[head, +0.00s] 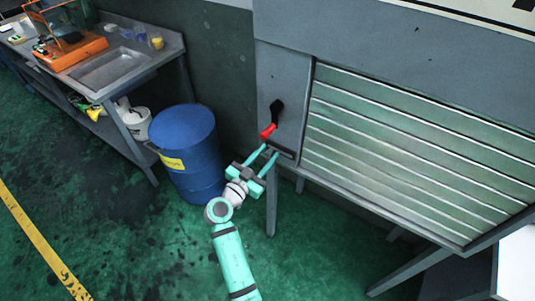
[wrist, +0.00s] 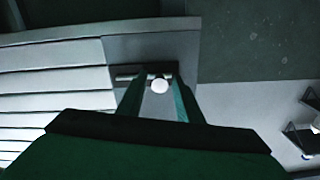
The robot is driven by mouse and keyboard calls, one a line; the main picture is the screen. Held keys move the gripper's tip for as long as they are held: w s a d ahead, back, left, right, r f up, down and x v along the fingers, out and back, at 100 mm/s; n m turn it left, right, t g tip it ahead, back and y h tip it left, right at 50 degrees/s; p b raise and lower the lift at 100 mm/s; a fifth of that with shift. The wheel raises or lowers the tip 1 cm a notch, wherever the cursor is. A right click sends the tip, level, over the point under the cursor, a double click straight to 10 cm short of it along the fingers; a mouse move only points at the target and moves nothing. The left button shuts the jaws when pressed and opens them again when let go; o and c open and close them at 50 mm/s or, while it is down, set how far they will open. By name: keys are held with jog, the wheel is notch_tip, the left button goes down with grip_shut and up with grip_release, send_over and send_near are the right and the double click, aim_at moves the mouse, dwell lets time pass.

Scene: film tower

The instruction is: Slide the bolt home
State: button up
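The bolt shows in the wrist view as a short horizontal bar (wrist: 128,77) with a round white knob (wrist: 160,86), on a grey plate beside the slatted panel. In the head view a dark bar, seemingly the bolt (head: 284,152), sits low on the grey cabinet front. My gripper (head: 268,151) reaches up to it from the lower left. In the wrist view my gripper (wrist: 158,82) is open, with one finger on each side of the knob and a gap visible on both sides. Whether the fingertips reach past the knob in depth is unclear.
A black lever with a red end (head: 271,121) hangs just above my gripper. The slatted panel (head: 400,150) lies to the right. A blue drum (head: 185,140) stands left of my gripper, with a sink bench (head: 115,70) beyond. Green floor is open at lower left.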

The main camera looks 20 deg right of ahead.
jog(key=shift+w+d, duration=0.2)
jog(key=shift+d, duration=0.15)
jog(key=shift+c, duration=0.3)
grip_shut()
jog(key=shift+s+d, duration=0.55)
jog(key=shift+s, duration=0.2)
jog(key=shift+s+d, duration=0.5)
jog(key=shift+s, duration=0.2)
jog(key=shift+o, duration=0.3)
grip_release()
jog(key=v, duration=1)
jog(key=shift+s+a, duration=0.25)
jog(key=shift+a, duration=0.1)
